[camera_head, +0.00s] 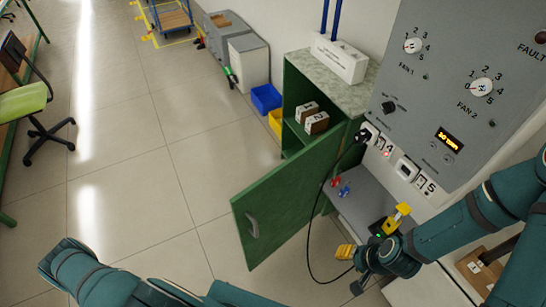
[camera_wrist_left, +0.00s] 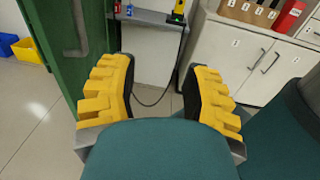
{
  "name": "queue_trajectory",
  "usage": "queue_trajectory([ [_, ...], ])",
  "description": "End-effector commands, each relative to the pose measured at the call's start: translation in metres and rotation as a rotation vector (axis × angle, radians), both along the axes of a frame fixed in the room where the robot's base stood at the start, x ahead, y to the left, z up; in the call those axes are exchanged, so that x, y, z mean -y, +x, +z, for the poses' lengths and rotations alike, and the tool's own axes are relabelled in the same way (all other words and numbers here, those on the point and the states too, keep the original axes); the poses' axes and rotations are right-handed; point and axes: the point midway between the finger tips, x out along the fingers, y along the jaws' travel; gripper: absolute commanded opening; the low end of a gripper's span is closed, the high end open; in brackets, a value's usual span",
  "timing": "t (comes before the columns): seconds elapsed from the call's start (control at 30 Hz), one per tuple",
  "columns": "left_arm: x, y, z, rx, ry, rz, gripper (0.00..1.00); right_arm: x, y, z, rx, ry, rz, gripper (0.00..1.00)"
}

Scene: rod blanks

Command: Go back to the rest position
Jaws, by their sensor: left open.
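My left gripper (camera_wrist_left: 160,90) is open in the left wrist view, with its yellow fingers spread apart and nothing between them. In the head view my left arm shows at the lower left, and its gripper is out of the picture. My right gripper (camera_head: 353,268) is in the head view, at the end of the arm from the right, in front of the grey shelf. It is small and partly hidden, and I cannot tell whether it is open or shut.
A green cabinet (camera_head: 332,152) has its door (camera_head: 283,208) swung out. A black cable (camera_head: 310,240) hangs from the socket panel (camera_head: 455,90). A yellow device (camera_head: 397,218) and red and blue pieces stand on the grey shelf (camera_wrist_left: 146,19). White cupboards (camera_wrist_left: 232,45) are right.

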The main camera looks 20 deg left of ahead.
Motion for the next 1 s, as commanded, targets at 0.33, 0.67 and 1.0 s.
queue_trajectory([
  [0.33,0.048,0.003,0.024,-0.011,0.256,-0.827,0.48,0.000,-0.002,-0.007,-0.005,0.000,0.004,0.47],
  [0.67,0.039,0.037,0.033,0.139,0.874,-1.425,0.48,-0.001,-0.004,-0.014,-0.009,0.002,0.007,0.47],
  [1.0,0.069,0.140,0.086,0.595,1.561,-1.509,0.48,-0.001,-0.006,-0.020,-0.013,0.002,0.010,0.47],
])
